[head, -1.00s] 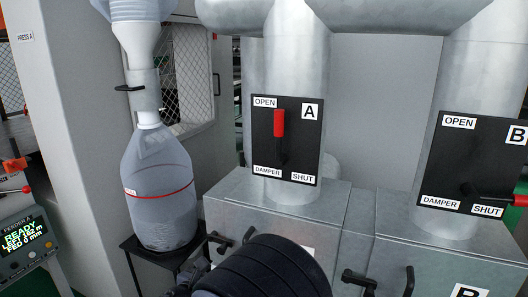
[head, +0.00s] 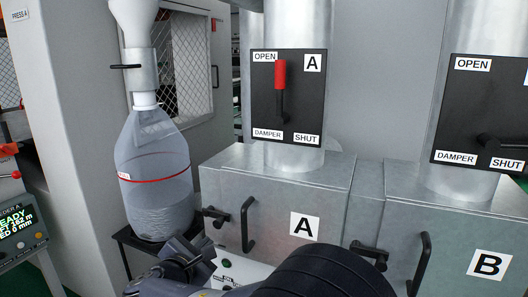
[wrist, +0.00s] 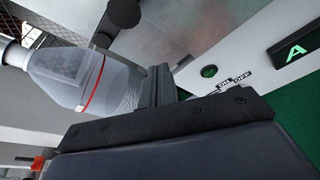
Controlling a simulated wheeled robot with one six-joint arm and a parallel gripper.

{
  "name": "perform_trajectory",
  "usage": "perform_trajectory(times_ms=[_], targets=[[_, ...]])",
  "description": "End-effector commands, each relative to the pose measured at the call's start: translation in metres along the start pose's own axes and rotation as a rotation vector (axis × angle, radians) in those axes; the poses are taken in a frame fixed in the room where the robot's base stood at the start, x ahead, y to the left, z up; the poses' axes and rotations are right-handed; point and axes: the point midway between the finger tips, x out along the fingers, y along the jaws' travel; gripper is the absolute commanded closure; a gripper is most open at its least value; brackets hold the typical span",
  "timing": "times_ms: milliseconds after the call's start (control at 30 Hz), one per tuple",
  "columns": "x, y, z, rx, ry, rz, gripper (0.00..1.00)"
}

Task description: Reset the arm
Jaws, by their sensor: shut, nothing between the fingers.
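My gripper (head: 193,254) is low in the head view, in front of the lower part of box A. Its two fingers lie together in the wrist view (wrist: 158,86), with nothing between them. My dark arm link fills the bottom middle of the head view and hides part of the box fronts. The damper A lever (head: 280,78) has its red handle up beside the OPEN label. The damper B lever (head: 495,141) points right, near the SHUT label, and its end is cut off by the frame.
A clear collection bottle (head: 153,185) stands on a black stand left of box A (head: 270,205); it also shows in the wrist view (wrist: 65,78). Black handles (head: 248,226) stick out from the boxes. A green button (wrist: 208,71) sits on a white panel. A feeder console (head: 22,225) is at left.

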Motion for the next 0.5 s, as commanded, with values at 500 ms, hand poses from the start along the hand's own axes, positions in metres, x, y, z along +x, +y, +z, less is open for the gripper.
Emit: perform_trajectory(times_ms=[500], targets=[[-0.0006, 0.0075, -0.0083, 0.299, 0.014, 0.104, 1.0]])
